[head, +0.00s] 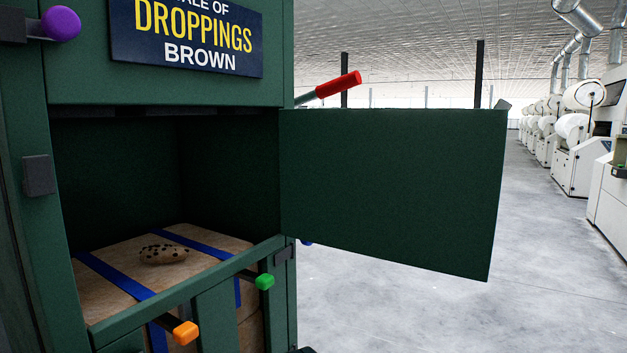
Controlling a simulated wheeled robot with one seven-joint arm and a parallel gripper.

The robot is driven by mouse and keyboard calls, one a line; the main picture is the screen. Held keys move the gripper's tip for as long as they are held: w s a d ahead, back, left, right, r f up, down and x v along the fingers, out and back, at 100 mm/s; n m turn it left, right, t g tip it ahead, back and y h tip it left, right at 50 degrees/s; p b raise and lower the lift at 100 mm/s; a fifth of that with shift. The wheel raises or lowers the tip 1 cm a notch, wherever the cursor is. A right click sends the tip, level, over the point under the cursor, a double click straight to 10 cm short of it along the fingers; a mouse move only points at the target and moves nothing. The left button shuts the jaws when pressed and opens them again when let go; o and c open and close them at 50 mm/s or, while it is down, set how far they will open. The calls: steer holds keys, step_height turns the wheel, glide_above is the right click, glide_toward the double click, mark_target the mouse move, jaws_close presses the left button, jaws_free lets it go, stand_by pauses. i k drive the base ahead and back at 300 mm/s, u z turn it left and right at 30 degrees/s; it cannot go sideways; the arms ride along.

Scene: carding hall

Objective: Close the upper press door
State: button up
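The upper press door (392,185) is a flat dark green panel in the head view. It stands wide open, swung out to the right from the right side of the press opening. The green press (120,92) fills the left of the view, with its upper chamber uncovered. Inside lies a brown bale (105,262) with blue straps and a speckled brown lump (164,254) on top. A dark latch block (38,175) sits on the left frame post. My gripper is not in view.
A red-handled lever (338,84) sticks out above the door. A purple knob (61,23), a green knob (264,281) and an orange knob (186,332) project from the press. Clear grey floor (540,270) lies right of the door; white machines (580,150) stand far right.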

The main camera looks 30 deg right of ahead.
mark_target(421, 187)
steer(key=u, duration=3.55)
steer(key=k, duration=2.65)
steer(key=z, duration=1.4)
steer(key=i, duration=0.5)
steer(key=z, duration=0.15)
steer(key=k, duration=0.1)
steer(key=z, duration=0.05)
